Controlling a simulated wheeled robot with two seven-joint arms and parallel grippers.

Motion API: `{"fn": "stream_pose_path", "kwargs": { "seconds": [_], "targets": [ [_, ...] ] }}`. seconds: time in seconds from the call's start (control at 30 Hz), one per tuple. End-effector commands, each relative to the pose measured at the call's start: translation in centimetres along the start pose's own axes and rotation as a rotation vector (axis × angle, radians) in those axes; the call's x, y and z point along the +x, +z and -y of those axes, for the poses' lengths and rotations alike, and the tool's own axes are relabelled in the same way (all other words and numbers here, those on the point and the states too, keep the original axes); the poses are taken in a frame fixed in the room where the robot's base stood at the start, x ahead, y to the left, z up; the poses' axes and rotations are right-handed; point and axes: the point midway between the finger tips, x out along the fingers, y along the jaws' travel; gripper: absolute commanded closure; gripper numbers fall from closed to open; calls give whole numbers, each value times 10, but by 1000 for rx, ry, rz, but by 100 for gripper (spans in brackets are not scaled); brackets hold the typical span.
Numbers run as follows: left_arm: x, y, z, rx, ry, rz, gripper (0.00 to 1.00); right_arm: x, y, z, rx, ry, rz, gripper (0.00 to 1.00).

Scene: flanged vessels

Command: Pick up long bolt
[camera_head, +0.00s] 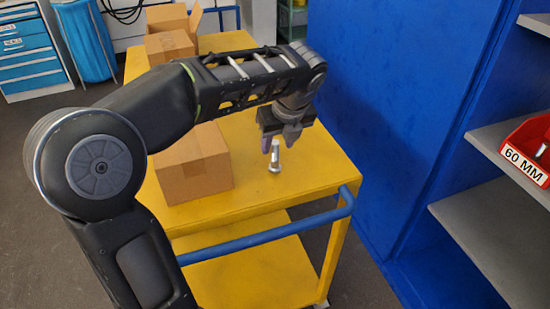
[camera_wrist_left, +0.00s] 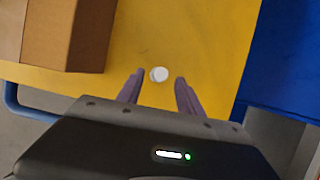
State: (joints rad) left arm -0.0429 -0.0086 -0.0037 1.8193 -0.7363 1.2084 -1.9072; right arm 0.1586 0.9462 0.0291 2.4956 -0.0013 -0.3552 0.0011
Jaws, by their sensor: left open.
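A long metal bolt (camera_head: 274,157) stands upright on the yellow cart top, its wider end down on the surface. In the left wrist view the bolt (camera_wrist_left: 159,74) shows end-on as a pale disc. My left gripper (camera_head: 277,141) is above the bolt, pointing down, with its fingers around or just behind the bolt's upper part. In the left wrist view the two purple fingers of my left gripper (camera_wrist_left: 159,90) are apart, and the bolt appears between and just beyond their tips. I cannot tell whether a finger touches it. My right gripper does not show.
The yellow cart (camera_head: 310,165) has a blue handle (camera_head: 265,236) at its front. A cardboard box (camera_head: 193,165) stands left of the bolt, with more boxes (camera_head: 170,40) behind. A blue wall (camera_head: 400,110) rises close on the right. A red bin (camera_head: 530,150) marked 60 MM sits on a shelf.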

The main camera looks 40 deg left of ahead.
Motion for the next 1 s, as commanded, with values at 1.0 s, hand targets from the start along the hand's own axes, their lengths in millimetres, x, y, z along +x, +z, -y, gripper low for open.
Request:
{"fn": "stream_pose_path", "kwargs": {
  "seconds": [1.0],
  "targets": [
    [52,-3,-1,-1,0,1,57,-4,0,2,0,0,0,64]
  ]
}}
